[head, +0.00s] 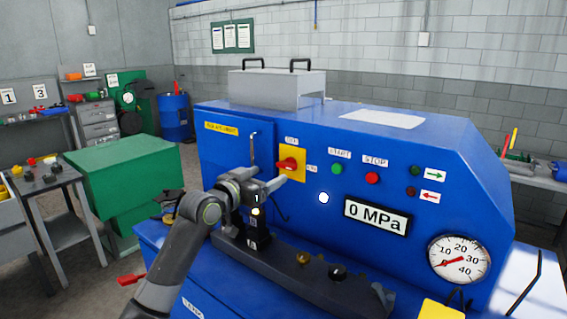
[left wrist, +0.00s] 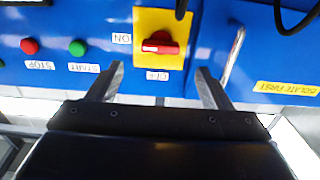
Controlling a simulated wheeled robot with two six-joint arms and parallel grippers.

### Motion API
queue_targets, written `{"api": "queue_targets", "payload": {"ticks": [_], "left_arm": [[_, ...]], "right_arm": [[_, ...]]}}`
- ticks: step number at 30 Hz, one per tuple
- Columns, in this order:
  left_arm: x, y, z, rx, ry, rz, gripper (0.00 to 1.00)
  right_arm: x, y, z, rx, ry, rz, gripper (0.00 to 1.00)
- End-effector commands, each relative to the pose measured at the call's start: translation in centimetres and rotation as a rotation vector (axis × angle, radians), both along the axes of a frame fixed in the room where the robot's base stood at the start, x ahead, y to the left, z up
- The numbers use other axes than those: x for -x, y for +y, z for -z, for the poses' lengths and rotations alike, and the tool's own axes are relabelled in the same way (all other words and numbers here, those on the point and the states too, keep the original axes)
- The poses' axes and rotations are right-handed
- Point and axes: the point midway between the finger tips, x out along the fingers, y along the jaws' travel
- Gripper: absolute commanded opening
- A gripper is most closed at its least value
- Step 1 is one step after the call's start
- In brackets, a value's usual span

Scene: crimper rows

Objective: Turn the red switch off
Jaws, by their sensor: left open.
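The red switch (head: 289,163) is a rotary knob on a yellow plate (head: 300,174) on the front of the blue machine. It also shows in the left wrist view (left wrist: 160,43), where the picture is upside down. Its handle appears to lie sideways, in line with the ON label (left wrist: 122,38). The OFF label (head: 292,141) is above the plate in the head view. My left gripper (head: 269,174) is open and empty, just in front of the switch and apart from it. In the left wrist view its fingers (left wrist: 160,70) stand either side of the switch's column. My right gripper is not in view.
A green START button (head: 337,168) and a red STOP button (head: 372,178) sit right of the switch. The display (head: 377,216) reads 0 MPa. A bent handle (head: 253,150) is left of the switch. A dark rail (head: 290,275) with dies lies below my gripper.

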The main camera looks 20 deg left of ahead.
Motion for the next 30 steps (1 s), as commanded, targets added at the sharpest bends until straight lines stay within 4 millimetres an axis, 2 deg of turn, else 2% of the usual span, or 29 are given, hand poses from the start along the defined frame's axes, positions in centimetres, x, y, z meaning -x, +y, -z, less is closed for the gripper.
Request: {"api": "queue_targets", "payload": {"ticks": [4, 15, 21, 30], "left_arm": [[-2.3, -0.9, -0.2, 0.003, 0.002, 0.001, 0.73], [-6.5, -2.3, -0.1, 0.001, 0.0, 0.0, 0.73], [-7.4, -2.7, 0.0, -0.001, 0.0, -0.001, 0.73], [-7.6, -2.7, 0.0, 0.0, 0.0, -0.001, 0.73]], "right_arm": [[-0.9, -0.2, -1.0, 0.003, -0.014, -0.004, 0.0], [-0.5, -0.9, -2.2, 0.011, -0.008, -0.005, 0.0], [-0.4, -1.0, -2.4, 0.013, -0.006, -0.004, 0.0], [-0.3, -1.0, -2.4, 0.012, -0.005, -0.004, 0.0]]}}
